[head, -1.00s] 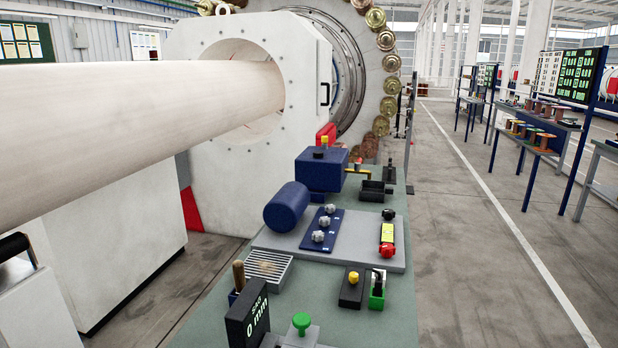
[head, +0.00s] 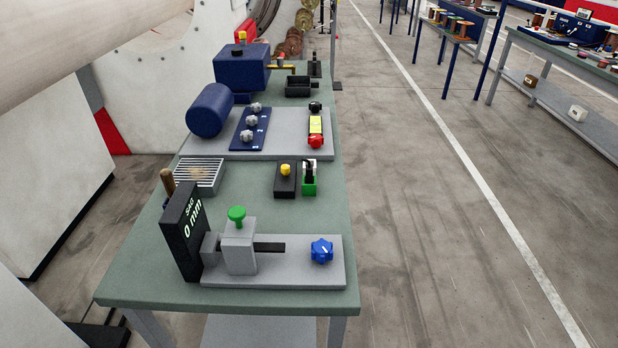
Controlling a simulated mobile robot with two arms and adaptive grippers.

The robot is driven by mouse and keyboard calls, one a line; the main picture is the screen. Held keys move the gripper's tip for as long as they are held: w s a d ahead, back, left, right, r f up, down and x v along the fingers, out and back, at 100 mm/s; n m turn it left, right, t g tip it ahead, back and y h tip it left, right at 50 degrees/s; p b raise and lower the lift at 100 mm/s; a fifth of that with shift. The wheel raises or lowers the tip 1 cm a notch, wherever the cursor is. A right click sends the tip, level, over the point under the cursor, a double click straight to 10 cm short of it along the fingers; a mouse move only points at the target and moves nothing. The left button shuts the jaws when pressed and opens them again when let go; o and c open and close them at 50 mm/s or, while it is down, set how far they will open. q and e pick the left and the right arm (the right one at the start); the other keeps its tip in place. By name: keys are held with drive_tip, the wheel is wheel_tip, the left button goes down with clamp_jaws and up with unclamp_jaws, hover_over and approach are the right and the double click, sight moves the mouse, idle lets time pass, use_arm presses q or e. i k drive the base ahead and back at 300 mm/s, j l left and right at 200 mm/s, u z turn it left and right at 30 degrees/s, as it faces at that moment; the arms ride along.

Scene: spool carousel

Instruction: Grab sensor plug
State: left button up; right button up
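A green holder (head: 309,187) stands on the green bench top, right of centre. A small black and pale piece (head: 309,168) sits upright in it and looks like the sensor plug, though it is too small to be sure. Just left of the holder is a black block (head: 286,188) with a yellow knob (head: 285,170). Neither of my grippers shows in the head view.
The bench (head: 150,275) carries a grey fixture (head: 240,250) with a green knob, a blue knob (head: 321,250), a "SAG 0 mm" display (head: 184,232), a slatted tray (head: 199,176) and a blue motor (head: 210,110). Open floor (head: 430,220) lies right.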

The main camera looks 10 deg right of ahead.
sight(309, 168)
drive_tip(key=i+l+u, duration=0.2)
drive_tip(key=l, duration=0.2)
drive_tip(key=l+u, duration=0.25)
drive_tip(key=l, duration=0.2)
drive_tip(key=i+l+u, duration=0.2)
drive_tip(key=l, duration=0.25)
drive_tip(key=k, duration=0.1)
